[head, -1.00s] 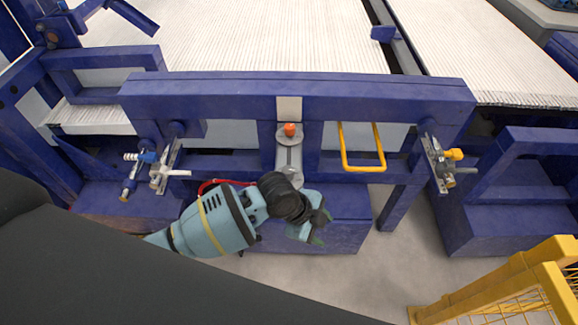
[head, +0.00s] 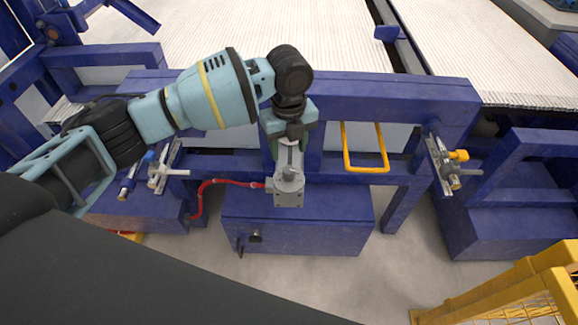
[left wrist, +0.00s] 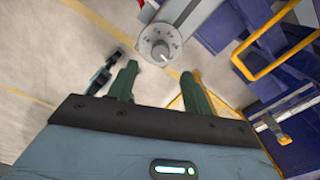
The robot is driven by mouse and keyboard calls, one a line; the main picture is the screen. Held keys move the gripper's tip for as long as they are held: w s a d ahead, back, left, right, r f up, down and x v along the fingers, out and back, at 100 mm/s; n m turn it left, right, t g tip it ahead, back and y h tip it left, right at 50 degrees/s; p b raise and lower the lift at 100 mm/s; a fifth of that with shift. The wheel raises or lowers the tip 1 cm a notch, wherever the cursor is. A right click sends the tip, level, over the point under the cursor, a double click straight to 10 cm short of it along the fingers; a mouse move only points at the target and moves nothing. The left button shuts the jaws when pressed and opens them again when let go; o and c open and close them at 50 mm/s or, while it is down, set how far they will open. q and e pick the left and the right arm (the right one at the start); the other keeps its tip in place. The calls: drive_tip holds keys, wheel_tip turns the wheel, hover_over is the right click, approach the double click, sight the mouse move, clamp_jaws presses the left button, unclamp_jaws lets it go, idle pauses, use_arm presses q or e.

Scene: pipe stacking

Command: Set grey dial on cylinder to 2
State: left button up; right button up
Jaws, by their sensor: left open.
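The grey cylinder (head: 290,158) hangs upright on the blue frame, its upper part hidden behind my left arm. At its lower end is a grey block with a round grey dial (head: 290,178). In the left wrist view the dial (left wrist: 160,47) shows at top centre, with small marks around it. A pale pointer line lies toward its lower right, but I cannot read the number. My left gripper (head: 286,142) is in front of the cylinder's upper part, above the dial. In the left wrist view its fingers (left wrist: 160,72) are apart and empty, with the dial beyond the tips.
A red hose (head: 215,184) runs left from the block. A yellow handle (head: 364,168) hangs to the right. Valves (head: 163,168) sit at left and a yellow-knobbed fitting (head: 448,163) at right. A blue box (head: 310,225) stands below; a yellow barrier (head: 520,285) stands front right.

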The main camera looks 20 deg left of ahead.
sight(289, 170)
use_arm(q)
drive_tip(key=shift+f, duration=3.95)
drive_tip(key=c, duration=1)
